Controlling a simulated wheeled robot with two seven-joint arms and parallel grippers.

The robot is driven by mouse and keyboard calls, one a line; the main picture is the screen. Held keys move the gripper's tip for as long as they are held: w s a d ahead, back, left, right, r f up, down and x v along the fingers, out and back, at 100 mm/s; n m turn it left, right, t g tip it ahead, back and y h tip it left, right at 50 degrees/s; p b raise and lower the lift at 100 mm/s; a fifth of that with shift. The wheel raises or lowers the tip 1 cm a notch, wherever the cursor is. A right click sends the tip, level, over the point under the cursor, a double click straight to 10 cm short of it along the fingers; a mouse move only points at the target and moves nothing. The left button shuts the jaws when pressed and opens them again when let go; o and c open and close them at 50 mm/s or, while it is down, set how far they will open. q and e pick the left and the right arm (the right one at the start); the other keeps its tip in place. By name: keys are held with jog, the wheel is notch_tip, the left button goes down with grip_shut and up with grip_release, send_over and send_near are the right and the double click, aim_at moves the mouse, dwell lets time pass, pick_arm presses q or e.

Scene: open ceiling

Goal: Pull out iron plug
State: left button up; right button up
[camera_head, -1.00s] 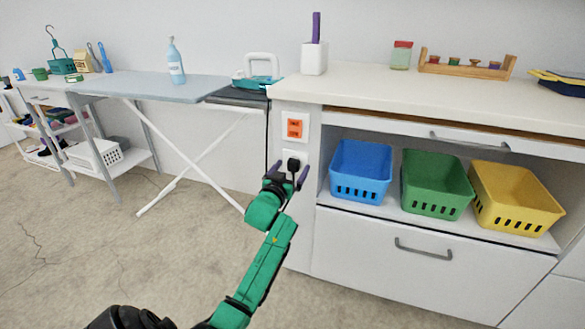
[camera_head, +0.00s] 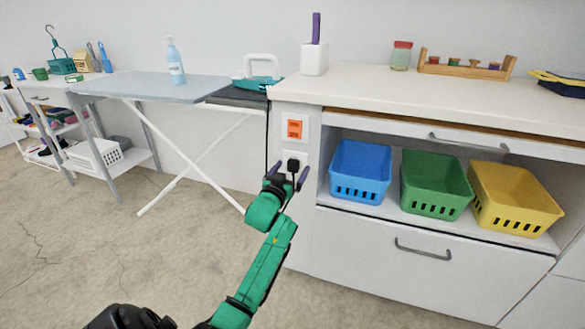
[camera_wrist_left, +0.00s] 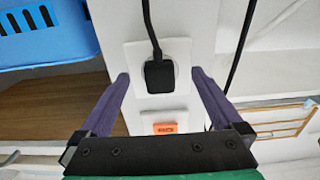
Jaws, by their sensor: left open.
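The black iron plug (camera_head: 293,165) sits in the white wall socket (camera_head: 304,158) on the end panel of the counter. In the left wrist view the plug (camera_wrist_left: 159,76) is in the socket (camera_wrist_left: 183,50), with its black cord running up the picture. My left gripper (camera_head: 288,178) is open, its purple fingers on either side of the plug and apart from it. In the left wrist view my left gripper (camera_wrist_left: 160,85) shows a wide gap around the plug. The teal iron (camera_head: 258,82) stands on the ironing board's end. My right gripper is not in view.
An orange switch (camera_head: 295,128) is above the socket. Blue (camera_head: 361,188), green (camera_head: 432,200) and yellow (camera_head: 512,210) baskets stand on the shelf to the right. The ironing board (camera_head: 150,88) is to the left. The floor in front is clear.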

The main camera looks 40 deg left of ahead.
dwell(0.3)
pick_arm(q)
grip_shut()
jog(key=shift+p, duration=0.3)
jog(key=shift+p+v, duration=0.95)
jog(key=shift+v, duration=0.55)
jog(key=shift+p+v, duration=0.95)
jog(key=shift+v, duration=0.55)
